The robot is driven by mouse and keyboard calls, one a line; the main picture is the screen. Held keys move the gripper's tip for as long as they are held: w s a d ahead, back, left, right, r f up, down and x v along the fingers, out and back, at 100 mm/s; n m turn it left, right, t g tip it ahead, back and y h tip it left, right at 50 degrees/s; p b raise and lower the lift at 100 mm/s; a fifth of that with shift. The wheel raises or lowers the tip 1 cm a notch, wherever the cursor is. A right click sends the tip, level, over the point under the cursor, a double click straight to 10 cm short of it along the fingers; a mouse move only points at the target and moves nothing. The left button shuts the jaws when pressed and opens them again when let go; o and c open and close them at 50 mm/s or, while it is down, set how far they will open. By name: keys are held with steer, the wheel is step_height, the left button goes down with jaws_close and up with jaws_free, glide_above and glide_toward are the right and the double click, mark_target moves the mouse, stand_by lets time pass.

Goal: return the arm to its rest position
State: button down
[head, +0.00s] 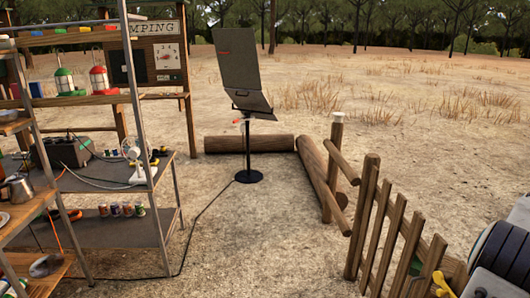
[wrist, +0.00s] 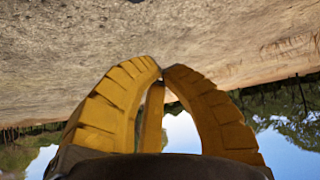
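My gripper (wrist: 161,73) fills the lower middle of the wrist view. Its ribbed yellow fingers come together at the tips, and nothing shows between them. The wrist picture is upside down, with bare ground at the top and trees and sky at the bottom. In the head view, part of my gripper (head: 440,284) shows as yellow at the lower right, beside a dark part of my arm. It is in front of the wooden fence, and most of the arm is out of the picture.
A metal shelf rack (head: 140,110) with lanterns (head: 66,82) and cans stands at left. A picket fence (head: 385,235) runs close to my arm at right. A panel on a stand (head: 247,75) stands near logs (head: 249,144). A cable crosses the ground. Open dry ground lies beyond.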

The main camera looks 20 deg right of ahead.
steer(key=s+a+f+g+y, duration=0.15)
steer(key=a+f+y, duration=0.25)
steer(key=a+f, duration=0.45)
steer(key=s+a+f+y, duration=0.35)
steer(key=a+f, duration=0.25)
steer(key=a, duration=0.5)
steer(key=w+a+r+n+t, duration=0.1)
steer(key=a+r+n, duration=0.3)
steer(key=a, duration=1.1)
steer(key=w+a+r+n+t+y, duration=0.1)
steer(key=w+a+r+n, duration=0.2)
steer(key=a, duration=1.2)
steer(key=w+a+r+n+t, duration=0.1)
steer(key=a+r+n, duration=0.5)
steer(key=a, duration=0.9)
steer(key=shift+w+a+n, duration=0.3)
steer(key=shift+w+n, duration=0.5)
steer(key=shift+n, duration=0.2)
steer(key=shift+r+y, duration=0.1)
steer(key=shift+y, duration=0.15)
